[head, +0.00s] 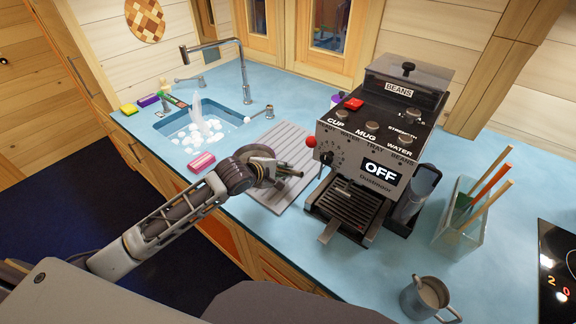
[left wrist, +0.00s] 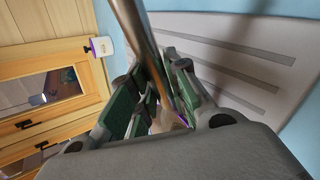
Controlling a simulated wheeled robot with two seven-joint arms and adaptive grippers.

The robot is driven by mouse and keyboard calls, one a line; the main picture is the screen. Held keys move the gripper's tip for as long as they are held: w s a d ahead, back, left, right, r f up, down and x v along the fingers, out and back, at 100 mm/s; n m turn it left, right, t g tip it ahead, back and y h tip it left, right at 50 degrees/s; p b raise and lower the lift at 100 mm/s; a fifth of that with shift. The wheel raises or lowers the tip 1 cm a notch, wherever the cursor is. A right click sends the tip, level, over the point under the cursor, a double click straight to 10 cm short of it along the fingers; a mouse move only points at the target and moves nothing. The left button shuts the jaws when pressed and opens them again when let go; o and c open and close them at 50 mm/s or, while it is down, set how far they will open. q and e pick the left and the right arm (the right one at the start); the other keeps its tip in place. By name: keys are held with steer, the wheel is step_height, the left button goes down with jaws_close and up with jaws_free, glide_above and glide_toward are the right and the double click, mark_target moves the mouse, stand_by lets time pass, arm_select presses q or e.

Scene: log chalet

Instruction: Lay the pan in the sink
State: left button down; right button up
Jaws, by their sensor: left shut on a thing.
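The sink (head: 174,122) is a blue basin at the back left of the counter, with white suds and splashing water in it. My left gripper (head: 284,172) is above the grey ribbed drainboard, to the right of and nearer than the sink. It is shut on a long brownish metal piece (left wrist: 133,30), which looks like part of the pan; in the left wrist view it runs up between the fingers (left wrist: 160,105). My right gripper is not in view.
The drainboard (head: 268,198) lies bare between the sink and the coffee machine (head: 375,140). A tall tap (head: 243,75) stands behind the sink. A pink sponge (head: 202,162) lies at its front edge. A mug (head: 425,297) and a glass utensil holder (head: 462,225) stand right.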

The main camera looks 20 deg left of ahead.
arm_select(q)
steer(key=shift+s+a+r+b, duration=0.15)
steer(key=shift+s+a, duration=0.35)
steer(key=shift+s, duration=0.7)
steer(key=shift+s+a+f+b, duration=0.15)
steer(key=shift+s+a, duration=0.4)
steer(key=shift+s, duration=0.65)
steer(key=shift+s+a+r+b, duration=0.15)
steer(key=shift+s+a, duration=0.35)
steer(key=shift+s, duration=0.7)
steer(key=shift+w+a, duration=0.1)
